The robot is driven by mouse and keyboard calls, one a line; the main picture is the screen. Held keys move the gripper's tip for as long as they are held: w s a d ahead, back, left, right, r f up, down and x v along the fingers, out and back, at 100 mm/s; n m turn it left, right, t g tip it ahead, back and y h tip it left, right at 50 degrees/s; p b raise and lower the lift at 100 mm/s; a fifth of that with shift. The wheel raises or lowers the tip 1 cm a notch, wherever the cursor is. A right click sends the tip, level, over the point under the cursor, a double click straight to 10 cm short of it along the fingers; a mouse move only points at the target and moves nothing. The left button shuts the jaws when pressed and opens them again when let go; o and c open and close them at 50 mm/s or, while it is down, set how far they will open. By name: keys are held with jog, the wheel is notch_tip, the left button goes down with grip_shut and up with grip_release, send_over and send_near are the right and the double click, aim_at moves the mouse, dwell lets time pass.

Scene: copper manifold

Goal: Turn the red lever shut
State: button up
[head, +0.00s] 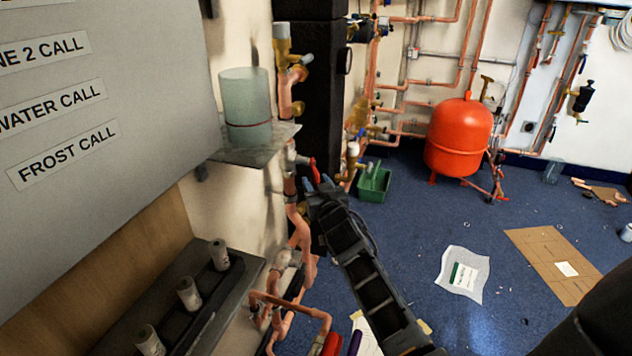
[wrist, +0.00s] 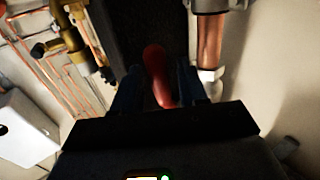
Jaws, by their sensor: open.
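The red lever (head: 315,170) is on a valve of the copper pipe run, just below the small shelf in the head view. In the wrist view the red lever (wrist: 157,76) sits between the two fingers, pointing away from me. My gripper (head: 318,184) is open at the lever, with its fingertips close beside it in the head view. In the wrist view my gripper (wrist: 158,88) has a finger on each side of the lever. I cannot tell whether either finger touches it. The valve body is partly hidden.
A small shelf (head: 238,155) with a clear cylinder (head: 246,105) stands just above and left of my gripper. Copper pipes (head: 303,240) run down beside my arm. A green crate (head: 373,183) and a red tank (head: 458,138) are beyond.

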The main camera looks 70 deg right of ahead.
jog(key=shift+w+d, duration=0.15)
jog(key=shift+d, duration=0.05)
grip_shut()
dwell(0.3)
